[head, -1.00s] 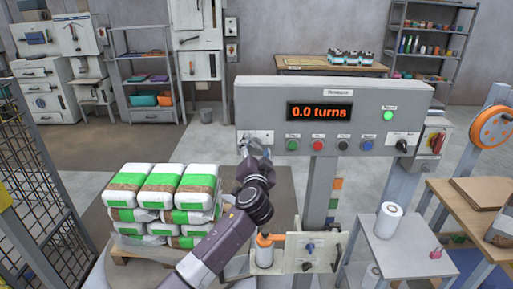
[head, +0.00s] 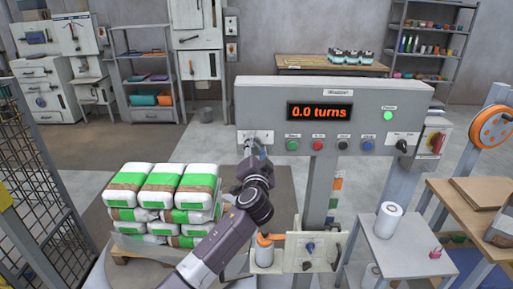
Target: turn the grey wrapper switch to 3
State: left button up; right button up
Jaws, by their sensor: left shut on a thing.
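The grey wrapper switch sits on a light plate (head: 262,134) at the left end of the grey control panel (head: 255,96). My left gripper (head: 252,143) is at this plate, shut on the switch knob. The gripper hides most of the knob, so its pointer and the number it stands at cannot be read. The orange display (head: 320,111) on the panel reads 0.0 turns. My right gripper is not in view.
Several coloured buttons (head: 319,145) line the panel, with a black rotary switch (head: 402,146) and a red-and-yellow switch (head: 438,142) at its right. A pallet stack of white and green bags (head: 160,200) stands at left.

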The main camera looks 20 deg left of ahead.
pick_arm(q)
jog(key=m+p, duration=0.1)
jog(key=m, duration=0.4)
jog(key=shift+p, duration=0.3)
jog(key=shift+f+m+p, duration=0.2)
jog(key=shift+m+p, duration=0.4)
jog(key=shift+m, duration=1)
jog(key=o, duration=1.2)
jog(key=shift+d, duration=0.1)
jog(key=shift+c, duration=0.2)
jog(key=v, duration=1.2)
